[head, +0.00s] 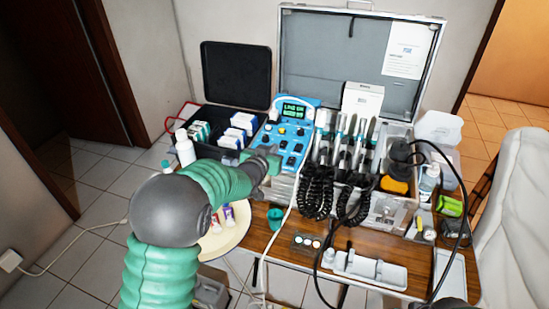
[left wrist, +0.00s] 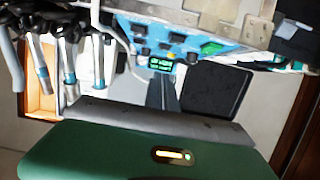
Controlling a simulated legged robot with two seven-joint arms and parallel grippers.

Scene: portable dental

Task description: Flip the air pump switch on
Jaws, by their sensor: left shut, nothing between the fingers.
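The blue control unit (head: 270,133) stands in front of the open case lid, with a lit green display (head: 293,109) and several dark switches and knobs on its face. I cannot tell which switch is the air pump's. My left gripper (head: 274,160) is shut and empty at the unit's lower front, covering part of it. In the left wrist view, the shut fingers (left wrist: 162,82) point towards the blue panel (left wrist: 135,36), close to its display (left wrist: 160,63). Whether they touch the panel is not clear. My right gripper is not seen.
Handpieces (head: 345,140) with coiled black cords hang right of the unit. A black tray with boxes (head: 238,128) and a white bottle (head: 184,148) are left of it. A teal cup (head: 275,218) stands on the wooden table (head: 275,245) below. A white cable crosses nearby.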

